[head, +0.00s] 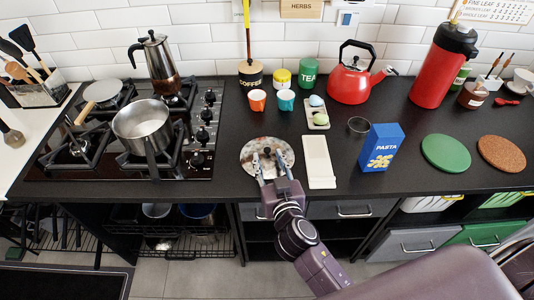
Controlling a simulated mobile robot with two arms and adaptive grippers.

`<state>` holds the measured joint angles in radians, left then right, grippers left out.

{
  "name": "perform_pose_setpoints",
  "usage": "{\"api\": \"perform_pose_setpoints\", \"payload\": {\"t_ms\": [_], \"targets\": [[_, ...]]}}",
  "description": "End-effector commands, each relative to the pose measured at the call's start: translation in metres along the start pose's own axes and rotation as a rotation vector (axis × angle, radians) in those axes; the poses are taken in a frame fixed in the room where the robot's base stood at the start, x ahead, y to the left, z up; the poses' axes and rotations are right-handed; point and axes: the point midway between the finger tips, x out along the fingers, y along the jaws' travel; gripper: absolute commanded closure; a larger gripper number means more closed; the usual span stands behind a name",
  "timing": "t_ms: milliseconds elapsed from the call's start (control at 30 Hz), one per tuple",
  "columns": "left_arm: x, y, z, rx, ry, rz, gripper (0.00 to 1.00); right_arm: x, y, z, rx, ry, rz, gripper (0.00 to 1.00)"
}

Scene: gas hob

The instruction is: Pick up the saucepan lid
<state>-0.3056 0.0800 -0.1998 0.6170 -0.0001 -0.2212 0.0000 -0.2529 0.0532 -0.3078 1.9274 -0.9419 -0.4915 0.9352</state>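The saucepan lid (251,147) appears to be the round, mottled grey-brown disc lying flat on the dark counter, right of the hob. A small dark knob (268,152) shows near its middle. My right gripper (269,159) reaches over the disc's front edge. Its two pale fingers are spread, one on each side of the knob, with a gap visible between them. Whether a finger touches the disc is too small to tell. The steel saucepan (142,123) stands uncovered on the hob. My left gripper is not in view.
A white board (318,163) lies close to the disc's right. A blue pasta box (381,148) and small dark cup (358,127) stand beyond it. Orange (257,100) and teal (286,99) cups stand behind the disc. The hob (205,145) is to its left.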

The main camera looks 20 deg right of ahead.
Motion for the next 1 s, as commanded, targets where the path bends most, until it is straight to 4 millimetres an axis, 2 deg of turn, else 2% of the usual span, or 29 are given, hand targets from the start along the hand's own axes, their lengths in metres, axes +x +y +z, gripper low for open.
{"api": "perform_pose_setpoints", "payload": {"t_ms": [100,300,500,600,900,933,1000], "targets": [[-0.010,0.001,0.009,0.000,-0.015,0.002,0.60,0.018,0.004,-0.006,-0.004,0.002,0.001,0.63],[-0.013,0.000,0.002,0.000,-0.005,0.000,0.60,0.042,0.006,-0.003,-0.001,0.000,0.000,0.63],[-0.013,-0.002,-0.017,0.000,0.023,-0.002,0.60,0.046,0.005,-0.002,0.000,-0.001,0.000,0.63],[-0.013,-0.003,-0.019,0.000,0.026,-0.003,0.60,0.046,0.005,-0.002,0.000,-0.001,0.000,0.64],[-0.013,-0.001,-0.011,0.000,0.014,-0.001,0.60,0.045,0.005,-0.002,0.000,-0.001,0.000,0.97],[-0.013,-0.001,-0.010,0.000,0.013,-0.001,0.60,0.045,0.005,-0.002,0.000,-0.001,0.000,1.00],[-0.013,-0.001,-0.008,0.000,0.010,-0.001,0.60,0.045,0.005,-0.002,0.000,0.000,0.000,1.00]]}}
